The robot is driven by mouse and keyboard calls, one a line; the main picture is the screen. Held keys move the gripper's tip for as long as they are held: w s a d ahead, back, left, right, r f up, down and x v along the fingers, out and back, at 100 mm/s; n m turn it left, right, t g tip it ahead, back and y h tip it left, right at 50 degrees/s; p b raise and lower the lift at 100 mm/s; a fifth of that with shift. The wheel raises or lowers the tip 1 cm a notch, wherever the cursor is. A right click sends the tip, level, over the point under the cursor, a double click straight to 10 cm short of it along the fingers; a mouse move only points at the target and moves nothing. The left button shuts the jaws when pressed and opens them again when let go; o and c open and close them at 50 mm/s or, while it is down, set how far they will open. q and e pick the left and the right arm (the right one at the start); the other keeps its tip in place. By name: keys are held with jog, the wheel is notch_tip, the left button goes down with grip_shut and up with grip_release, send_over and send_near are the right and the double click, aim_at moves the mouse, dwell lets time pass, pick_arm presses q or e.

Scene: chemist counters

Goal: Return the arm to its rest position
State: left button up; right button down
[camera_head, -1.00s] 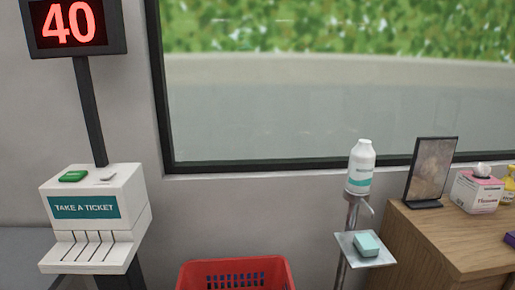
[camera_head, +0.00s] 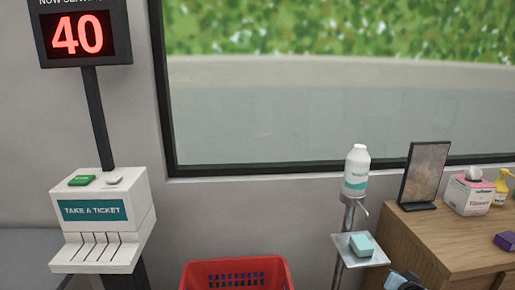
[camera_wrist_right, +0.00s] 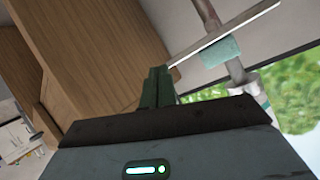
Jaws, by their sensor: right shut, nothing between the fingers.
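My right gripper's two dark green fingers (camera_wrist_right: 157,88) are pressed together with nothing between them, in the right wrist view. Behind them are a wooden counter side and a tilted metal tray edge. A small dark and blue part of my right arm (camera_head: 403,281) shows at the bottom edge of the head view, in front of the wooden counter. The fingers are not clear there. My left arm and gripper are not in view.
A dispenser stand with a white bottle (camera_head: 356,172) and a tray (camera_head: 345,249) holding a teal block (camera_head: 361,245) stands left of the wooden counter (camera_head: 440,228). A red basket (camera_head: 237,266) and a ticket machine (camera_head: 103,222) are further left.

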notch_tip(320, 180, up, 4)
jog(key=w+a+f+n+t+y, duration=0.1)
jog(key=w+a+n+t, duration=0.15)
jog(key=n, duration=0.75)
jog(key=s+a+f+g+y, duration=0.1)
jog(key=s+a+f, duration=0.4)
jog(key=s+f, duration=0.4)
jog(key=s+a+f+g+y, duration=0.15)
jog(key=s+a+f, duration=0.45)
jog(key=s, duration=0.6)
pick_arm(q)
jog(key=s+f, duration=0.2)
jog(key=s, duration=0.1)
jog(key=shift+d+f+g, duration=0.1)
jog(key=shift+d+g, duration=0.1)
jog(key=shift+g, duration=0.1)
pick_arm(e)
jog(key=s+a+f+g, duration=0.1)
jog(key=s+a, duration=0.1)
jog(key=s, duration=0.6)
jog(key=s+a+f+g+y, duration=0.1)
jog(key=s+a+f, duration=0.1)
jog(key=s, duration=0.7)
jog(key=s+a+f+m+g, duration=0.1)
jog(key=s+a, duration=0.2)
jog(key=s, duration=0.5)
jog(key=shift+s+f+g, duration=0.2)
jog(key=shift+f+g, duration=0.1)
jog(key=shift+f, duration=0.05)
